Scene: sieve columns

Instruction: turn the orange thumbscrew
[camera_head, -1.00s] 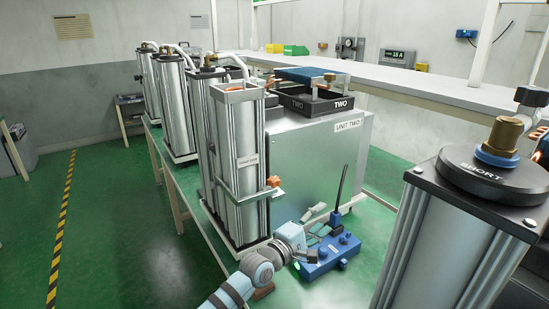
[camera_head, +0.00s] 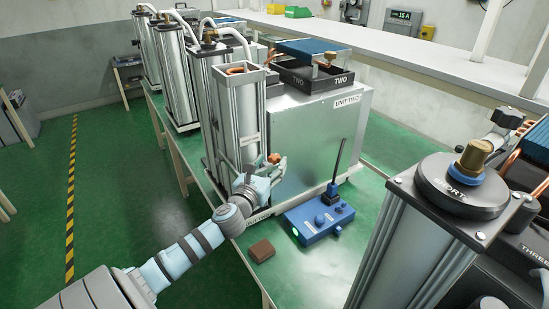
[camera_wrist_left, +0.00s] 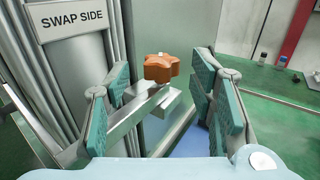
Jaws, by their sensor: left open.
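The orange thumbscrew (camera_wrist_left: 161,68) has a lobed knob and sits on a metal bracket (camera_wrist_left: 135,112) on the side of a silver column. In the head view the thumbscrew (camera_head: 274,158) shows small on the column's right side. My left gripper (camera_head: 272,170) is at the bracket, partly hiding it. In the left wrist view my left gripper (camera_wrist_left: 160,95) is open, with one teal-padded finger on each side of the thumbscrew and a gap to both. The knob lies near the fingertips. My right gripper is not in view.
A "SWAP SIDE" label (camera_wrist_left: 72,20) is on the column by the bracket. A blue control box (camera_head: 318,221) with a black stalk and a brown block (camera_head: 261,251) lie on the green table below. The "UNIT TWO" cabinet (camera_head: 325,130) stands just right of the gripper.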

